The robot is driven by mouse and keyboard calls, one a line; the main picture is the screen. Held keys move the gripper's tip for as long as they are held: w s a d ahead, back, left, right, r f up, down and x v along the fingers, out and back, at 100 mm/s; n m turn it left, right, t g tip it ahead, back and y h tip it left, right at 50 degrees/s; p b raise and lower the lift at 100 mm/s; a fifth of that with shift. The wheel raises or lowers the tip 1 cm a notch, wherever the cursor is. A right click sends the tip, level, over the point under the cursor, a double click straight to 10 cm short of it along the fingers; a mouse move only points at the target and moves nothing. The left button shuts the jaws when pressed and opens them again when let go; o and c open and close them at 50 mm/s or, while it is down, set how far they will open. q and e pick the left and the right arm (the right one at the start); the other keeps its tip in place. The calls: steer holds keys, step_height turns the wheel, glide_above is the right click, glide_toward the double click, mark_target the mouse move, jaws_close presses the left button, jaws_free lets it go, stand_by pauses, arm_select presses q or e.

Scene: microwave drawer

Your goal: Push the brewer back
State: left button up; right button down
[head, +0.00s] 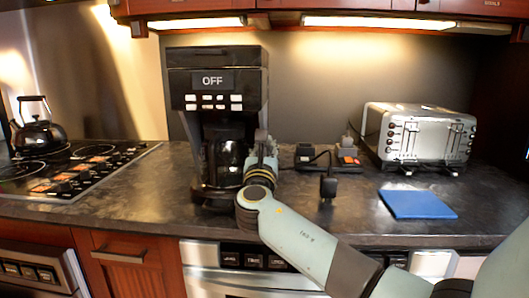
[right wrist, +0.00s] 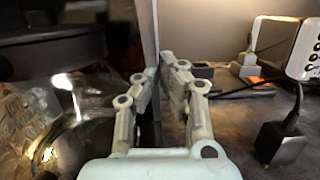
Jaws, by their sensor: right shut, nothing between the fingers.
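The brewer (head: 215,95) is a tall black coffee machine with an OFF display, standing upright on the dark counter. Its glass carafe (head: 222,155) sits in its lower bay. My right gripper (head: 262,140) is at the brewer's right side, partly hidden by my own wrist. In the right wrist view my right gripper (right wrist: 166,68) is shut and empty, its fingertips in front of the brewer's side panel edge (right wrist: 148,40). The carafe (right wrist: 85,145) fills the left of that view. I cannot tell whether the fingers touch the brewer. My left gripper is not in view.
A toaster (head: 425,135) stands at the right, with a blue mat (head: 418,204) before it. Black plugs and a cable (head: 328,187) lie right of my gripper. A stovetop (head: 75,168) with a kettle (head: 37,130) is at the left. Cabinets (head: 400,5) hang above.

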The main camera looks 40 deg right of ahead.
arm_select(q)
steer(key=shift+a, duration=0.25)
arm_select(e)
steer(key=shift+w, duration=0.1)
